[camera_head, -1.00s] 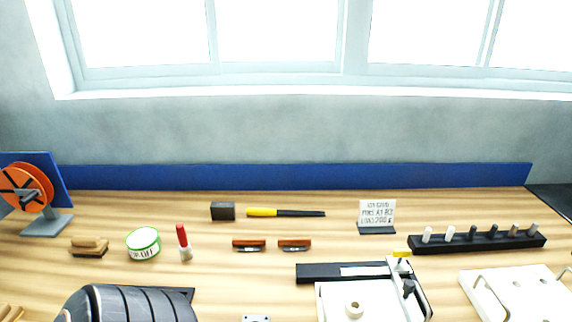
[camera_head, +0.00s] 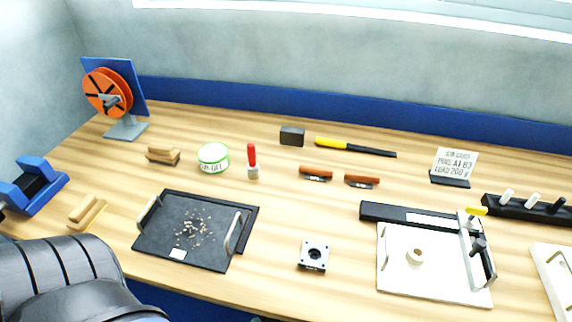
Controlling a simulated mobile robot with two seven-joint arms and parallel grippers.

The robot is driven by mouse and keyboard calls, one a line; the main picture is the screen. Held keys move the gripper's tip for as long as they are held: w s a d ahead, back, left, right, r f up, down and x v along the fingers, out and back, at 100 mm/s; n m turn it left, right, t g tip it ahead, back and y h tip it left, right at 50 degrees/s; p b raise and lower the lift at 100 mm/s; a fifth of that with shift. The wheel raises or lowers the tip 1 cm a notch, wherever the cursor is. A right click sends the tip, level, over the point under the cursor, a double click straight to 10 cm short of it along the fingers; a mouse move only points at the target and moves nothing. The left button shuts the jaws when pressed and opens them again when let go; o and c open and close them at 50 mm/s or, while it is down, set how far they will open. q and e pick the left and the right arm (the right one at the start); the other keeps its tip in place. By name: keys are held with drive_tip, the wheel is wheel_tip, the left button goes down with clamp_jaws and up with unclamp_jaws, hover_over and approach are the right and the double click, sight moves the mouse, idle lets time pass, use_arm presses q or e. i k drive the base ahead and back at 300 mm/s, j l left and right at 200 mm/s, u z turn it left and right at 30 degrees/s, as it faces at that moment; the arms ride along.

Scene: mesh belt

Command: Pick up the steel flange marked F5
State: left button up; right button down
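No label reading F5 can be made out in this view. A small square metallic plate with a dark round centre (camera_head: 314,256) lies on the bench, right of the dark tray; I cannot tell if it is the steel flange. A pale round ring piece (camera_head: 415,256) sits on the white tray. A black segmented part, which looks like my own arm, fills the lower left corner. Neither gripper's fingers show.
A dark tray (camera_head: 158,236) with two handles holds small scattered bits. A white tray (camera_head: 440,290) with a black and yellow clamp stands to the right. A tin (camera_head: 213,157), a red-capped bottle (camera_head: 252,160) and an orange reel (camera_head: 107,94) stand farther back. Bench wood is clear around the square plate.

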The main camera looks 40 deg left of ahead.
sight(309, 259)
drive_tip(key=u, duration=0.85)
drive_tip(key=k+j+z, duration=0.15)
drive_tip(key=j+z, duration=0.25)
drive_tip(key=k+j+z, duration=0.2)
drive_tip(key=z, duration=0.15)
drive_tip(key=k+j+z, duration=0.25)
drive_tip(key=z, duration=0.15)
drive_tip(key=i+j, duration=0.1)
drive_tip(key=i, duration=0.4)
